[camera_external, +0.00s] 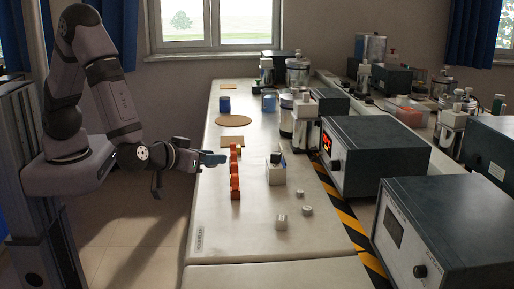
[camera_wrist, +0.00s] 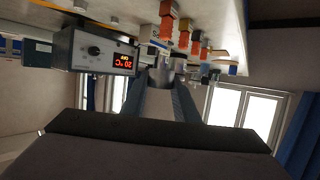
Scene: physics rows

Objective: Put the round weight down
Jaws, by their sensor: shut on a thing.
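My gripper (camera_external: 214,159) is held out over the left edge of the long white bench, level and above its surface, just left of the row of orange blocks. In the wrist view my gripper (camera_wrist: 172,72) is shut on a small grey metal round weight (camera_wrist: 178,65) between its fingertips. In the outside view the fingers hide most of the weight, so its outline cannot be made out there. Small pale weights stand on the near part of the bench: one round piece (camera_external: 307,210), a smaller one (camera_external: 300,193) and a paler block-like one (camera_external: 281,221).
Orange blocks (camera_external: 235,180) stand in a row right of my gripper. Beyond are a square board (camera_external: 232,141), a round brown mat (camera_external: 233,121) and a blue jar (camera_external: 224,102). A white box (camera_external: 275,174) and instruments (camera_external: 375,155) stand right. The near left bench is clear.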

